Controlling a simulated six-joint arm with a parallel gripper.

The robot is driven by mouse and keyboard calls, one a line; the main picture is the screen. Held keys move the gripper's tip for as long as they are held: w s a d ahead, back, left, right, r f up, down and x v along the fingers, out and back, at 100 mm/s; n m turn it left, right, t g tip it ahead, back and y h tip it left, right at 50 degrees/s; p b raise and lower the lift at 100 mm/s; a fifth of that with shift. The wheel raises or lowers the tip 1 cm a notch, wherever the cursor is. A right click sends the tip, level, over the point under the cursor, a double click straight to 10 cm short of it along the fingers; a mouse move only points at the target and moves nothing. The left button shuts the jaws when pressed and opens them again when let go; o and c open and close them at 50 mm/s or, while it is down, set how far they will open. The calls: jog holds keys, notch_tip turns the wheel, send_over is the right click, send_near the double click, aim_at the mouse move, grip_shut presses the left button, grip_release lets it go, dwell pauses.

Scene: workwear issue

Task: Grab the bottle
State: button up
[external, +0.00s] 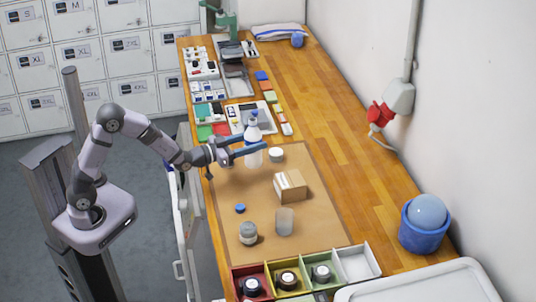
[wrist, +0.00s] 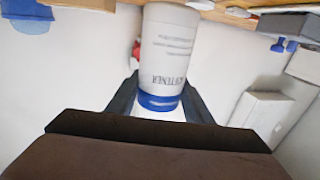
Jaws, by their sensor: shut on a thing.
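The white bottle (external: 254,158) with blue parts near its top stands upright at the far left part of the brown mat. In the wrist view, the bottle (wrist: 168,45) shows upside down, with grey print and a blue band. My gripper (external: 248,150) reaches it from the left and is shut on it. In the wrist view, the dark fingers of my gripper (wrist: 160,95) lie on either side of the bottle near the blue band. I cannot tell whether its base touches the mat.
The brown mat (external: 240,205) also holds a cardboard box (external: 291,186), a white round tub (external: 276,154), a blue cap (external: 240,208), a grey-lidded jar (external: 248,233) and a clear cup (external: 285,222). Trays (external: 236,82) line the far side; coloured bins (external: 254,272) stand in front.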

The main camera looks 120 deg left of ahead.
aim_at(247, 132)
jog(key=shift+r, duration=2.1)
jog(key=shift+r, duration=0.1)
